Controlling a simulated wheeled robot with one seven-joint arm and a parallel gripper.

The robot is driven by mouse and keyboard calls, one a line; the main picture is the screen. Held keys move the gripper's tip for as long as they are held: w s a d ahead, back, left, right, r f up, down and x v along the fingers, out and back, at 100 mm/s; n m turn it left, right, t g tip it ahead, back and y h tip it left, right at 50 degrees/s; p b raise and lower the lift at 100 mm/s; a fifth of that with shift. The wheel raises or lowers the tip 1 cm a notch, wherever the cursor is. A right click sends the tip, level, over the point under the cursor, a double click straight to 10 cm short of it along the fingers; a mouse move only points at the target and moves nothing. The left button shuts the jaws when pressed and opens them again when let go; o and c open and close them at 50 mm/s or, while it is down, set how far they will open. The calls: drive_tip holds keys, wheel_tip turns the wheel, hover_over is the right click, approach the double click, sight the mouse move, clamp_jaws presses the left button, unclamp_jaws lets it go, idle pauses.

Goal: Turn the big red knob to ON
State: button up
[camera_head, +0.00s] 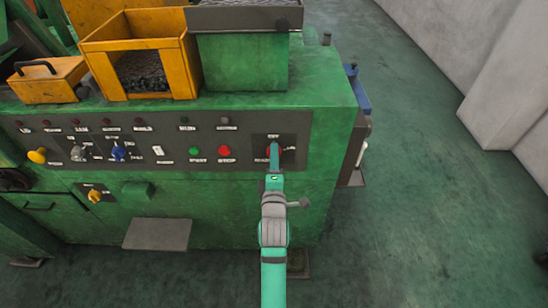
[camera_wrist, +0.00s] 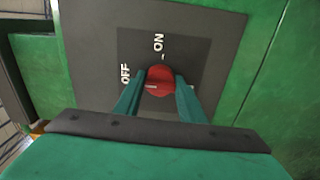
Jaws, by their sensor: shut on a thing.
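The big red knob (camera_wrist: 159,79) sits on a dark square plate with white OFF and ON labels. In the wrist view, OFF is to the left of the knob and ON is above it. A pale mark on the knob's face lies on its left side, toward OFF. My gripper (camera_wrist: 158,90) is shut on the knob, one teal finger on each side. In the head view, my gripper (camera_head: 274,160) reaches the right end of the control panel and partly hides the red knob (camera_head: 269,151).
The dark control panel (camera_head: 240,135) also carries a red button (camera_head: 225,150), a green button (camera_head: 194,153), a blue knob (camera_head: 118,152) and a yellow knob (camera_head: 37,156). A yellow bin (camera_head: 130,45) stands on the green machine. Open floor (camera_head: 430,220) lies to the right.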

drive_tip(key=m, duration=0.8)
drive_tip(key=shift+m, duration=0.4)
drive_tip(key=m, duration=0.4)
drive_tip(key=shift+m, duration=2.3)
drive_tip(key=o, duration=1)
drive_tip(key=shift+o, duration=0.2)
drive_tip(key=s, duration=1.1)
